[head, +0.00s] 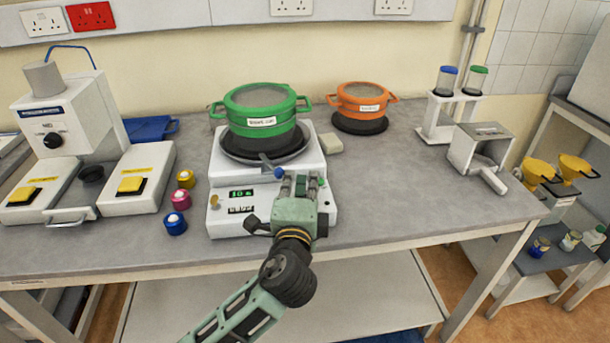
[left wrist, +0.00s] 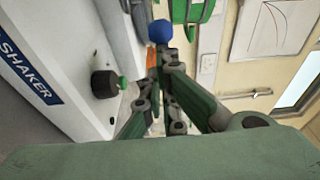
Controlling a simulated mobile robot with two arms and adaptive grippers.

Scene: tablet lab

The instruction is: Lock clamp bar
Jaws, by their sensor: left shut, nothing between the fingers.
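The white shaker (head: 225,223) stands on the bench with a green lidded pan (head: 262,133) on its dark round plate. A short grey bar (head: 265,160) with a blue ball knob (head: 279,173) sticks out at the front, below the pan; I take it to be the clamp bar. My left gripper (head: 299,180) is shut and empty, just right of the knob. In the left wrist view the blue knob (left wrist: 160,31) shows close beyond the fingertips (left wrist: 160,62); whether they touch is unclear. My gripper hides the shaker's right front. My right gripper is not in view.
An orange pan (head: 361,104) stands behind on a black base. Three small coloured pots (head: 181,199) sit left of the shaker, near a white machine (head: 65,115). A tube rack (head: 447,112) and a grey metal device (head: 477,152) stand right. The bench right of the shaker is clear.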

